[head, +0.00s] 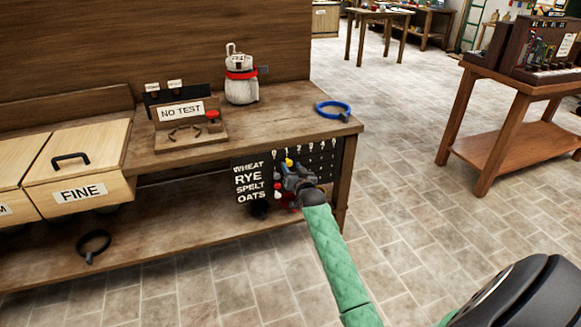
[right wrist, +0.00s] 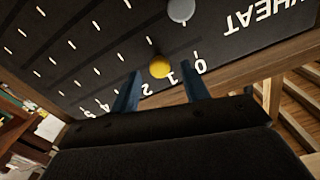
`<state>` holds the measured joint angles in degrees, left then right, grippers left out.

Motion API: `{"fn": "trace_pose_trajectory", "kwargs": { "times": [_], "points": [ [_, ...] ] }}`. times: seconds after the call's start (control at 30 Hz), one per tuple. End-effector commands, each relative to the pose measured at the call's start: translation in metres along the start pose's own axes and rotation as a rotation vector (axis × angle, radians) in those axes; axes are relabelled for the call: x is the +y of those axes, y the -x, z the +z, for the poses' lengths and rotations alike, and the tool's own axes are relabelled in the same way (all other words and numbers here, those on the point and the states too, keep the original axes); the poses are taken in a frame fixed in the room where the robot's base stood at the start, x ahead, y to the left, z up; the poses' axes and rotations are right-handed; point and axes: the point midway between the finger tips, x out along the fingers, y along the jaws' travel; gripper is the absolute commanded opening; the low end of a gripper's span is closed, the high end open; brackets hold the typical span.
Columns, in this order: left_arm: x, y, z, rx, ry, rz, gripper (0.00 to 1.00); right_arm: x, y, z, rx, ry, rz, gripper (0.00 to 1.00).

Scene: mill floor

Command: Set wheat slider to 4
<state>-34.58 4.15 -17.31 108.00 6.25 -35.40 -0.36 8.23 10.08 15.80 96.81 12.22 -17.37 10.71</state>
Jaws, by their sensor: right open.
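The slider board (head: 250,180) hangs on the front of the bench, lettered WHEAT, RYE, SPELT, OATS, with numbers along its top. The yellow wheat knob (head: 289,162) is in the top row, near the 1. My right gripper (head: 286,172) is at the board and hides part of its lower rows. In the right wrist view the open fingers (right wrist: 161,82) point at the board, one on each side of the yellow knob (right wrist: 160,67). I cannot tell whether they touch it. A grey knob (right wrist: 180,10) sits in the adjoining row. My left gripper is not in view.
A FINE drawer (head: 80,175) is at the left. A dark ring (head: 93,246) lies on the lower shelf.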

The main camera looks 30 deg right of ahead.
Motion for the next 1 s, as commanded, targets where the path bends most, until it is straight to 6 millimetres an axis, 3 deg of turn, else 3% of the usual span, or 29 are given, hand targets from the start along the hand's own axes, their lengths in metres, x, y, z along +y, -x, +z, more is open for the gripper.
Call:
{"fn": "trace_pose_trajectory", "kwargs": {
  "times": [0.2, 0.5, 0.53, 0.77, 1.0],
  "points": [
    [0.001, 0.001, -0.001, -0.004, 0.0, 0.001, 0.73, 0.0, -0.017, 0.0, -0.001, 0.001, 0.0, 0.45],
    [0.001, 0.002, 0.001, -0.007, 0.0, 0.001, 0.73, 0.0, -0.019, 0.001, -0.002, 0.001, 0.0, 0.45],
    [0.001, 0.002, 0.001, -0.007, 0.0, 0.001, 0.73, 0.0, -0.019, 0.001, -0.002, 0.001, 0.0, 0.43],
    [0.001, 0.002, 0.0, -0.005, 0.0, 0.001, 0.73, 0.0, -0.019, 0.001, -0.002, 0.0, 0.0, 0.0],
    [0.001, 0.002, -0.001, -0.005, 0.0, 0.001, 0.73, 0.003, -0.019, 0.0, -0.002, 0.001, 0.0, 0.0]
  ]
}}
